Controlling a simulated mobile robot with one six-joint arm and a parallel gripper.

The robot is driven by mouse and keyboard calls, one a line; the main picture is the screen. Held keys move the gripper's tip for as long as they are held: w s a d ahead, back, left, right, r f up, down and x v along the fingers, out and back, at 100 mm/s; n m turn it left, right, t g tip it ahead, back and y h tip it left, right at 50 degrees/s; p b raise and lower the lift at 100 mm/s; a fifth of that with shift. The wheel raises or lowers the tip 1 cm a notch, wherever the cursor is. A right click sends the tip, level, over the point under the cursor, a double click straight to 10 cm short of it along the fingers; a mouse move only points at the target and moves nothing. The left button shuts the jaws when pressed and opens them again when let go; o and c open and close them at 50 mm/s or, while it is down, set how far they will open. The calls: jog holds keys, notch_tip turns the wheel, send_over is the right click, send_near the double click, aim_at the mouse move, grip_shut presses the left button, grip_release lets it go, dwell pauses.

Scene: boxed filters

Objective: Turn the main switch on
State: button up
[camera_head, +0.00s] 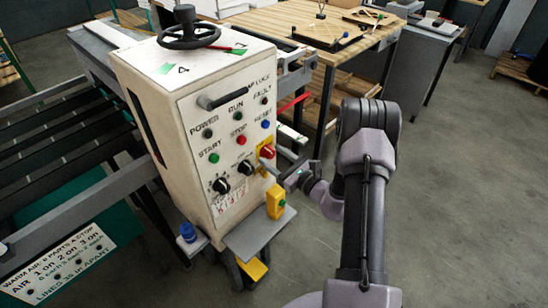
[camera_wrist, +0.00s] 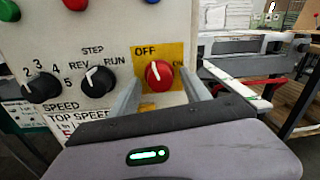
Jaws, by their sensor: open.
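The main switch is a red rotary knob (camera_wrist: 159,75) on a yellow plate (camera_wrist: 173,51) marked OFF and ON. Its white pointer line is tilted to the upper left, toward the OFF side. In the head view the red knob (camera_head: 267,151) sits at the lower right of the cream control cabinet (camera_head: 150,88). My gripper (camera_wrist: 164,90) is open, with one finger on each side of the knob in the wrist view. Whether the fingers touch the knob cannot be told. In the head view my gripper (camera_head: 280,170) is right in front of the knob.
Black SPEED (camera_wrist: 42,85) and STEP (camera_wrist: 97,81) dials are left of the switch. A red lever (camera_head: 293,102) is at the right. Open floor lies right of my arm.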

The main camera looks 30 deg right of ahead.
jog(key=shift+c, duration=0.3)
grip_shut()
jog(key=m+p, duration=0.2)
jog(key=m, duration=0.1)
jog(key=shift+r+m, duration=0.15)
jog(key=shift+m, duration=0.25)
jog(key=m+p, duration=0.2)
jog(key=m, duration=0.3)
jog(key=shift+a+g, duration=0.1)
jog(key=shift+g, duration=0.3)
jog(key=m+p, duration=0.1)
jog(key=m, duration=0.3)
jog(key=shift+m+y+p, duration=0.3)
jog(key=shift+m+p, duration=0.5)
jog(key=shift+m, duration=1.3)
